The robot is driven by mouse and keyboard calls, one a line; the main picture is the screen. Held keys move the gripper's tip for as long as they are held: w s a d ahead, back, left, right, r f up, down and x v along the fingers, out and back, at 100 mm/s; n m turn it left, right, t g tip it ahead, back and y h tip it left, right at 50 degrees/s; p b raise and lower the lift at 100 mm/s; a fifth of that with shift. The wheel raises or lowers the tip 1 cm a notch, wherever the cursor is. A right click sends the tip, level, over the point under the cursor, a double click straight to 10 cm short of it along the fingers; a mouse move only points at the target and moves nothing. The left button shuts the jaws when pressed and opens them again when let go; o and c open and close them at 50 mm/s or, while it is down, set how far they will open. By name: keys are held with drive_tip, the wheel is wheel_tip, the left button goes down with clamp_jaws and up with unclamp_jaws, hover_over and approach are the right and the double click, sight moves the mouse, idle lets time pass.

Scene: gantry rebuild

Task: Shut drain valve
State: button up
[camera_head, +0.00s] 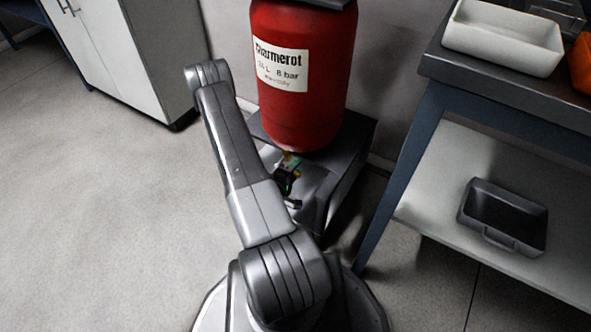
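A red tank (300,85) with a white label stands upright on a dark grey plinth (345,150). A small brass-yellow fitting (288,159), which looks like the drain valve, shows just under the tank's lower front edge. A small dark part with green and a bit of red, apparently my gripper (287,183), is right below and against this fitting in the picture. My arm crosses in front and hides what lies to its left. The fingers and the valve's handle are too small to make out, so I cannot tell whether they touch.
A workbench (505,88) with a blue leg stands on the right. It carries a white tray (503,38) and an orange bin (582,62); a dark grey tray (503,217) sits on its lower shelf. A white cabinet (105,50) is at back left. The left floor is clear.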

drive_tip(key=p+v, duration=0.3)
drive_tip(key=v, duration=1.1)
drive_tip(key=shift+w, duration=0.2)
drive_tip(key=b+x, duration=0.3)
drive_tip(key=x, duration=1)
drive_tip(key=shift+w+d, duration=0.2)
drive_tip(key=shift+d, duration=0.1)
drive_tip(key=shift+f, duration=0.15)
drive_tip(key=p+v, duration=0.3)
drive_tip(key=v, duration=1.1)
drive_tip(key=w+d+f+m+b, duration=0.1)
drive_tip(key=w+d+f+b, duration=0.2)
drive_tip(key=w+d, duration=0.5)
drive_tip(key=shift+w+f+m+b, duration=0.3)
drive_tip(key=shift+w+f, duration=0.05)
drive_tip(key=shift+w, duration=1.25)
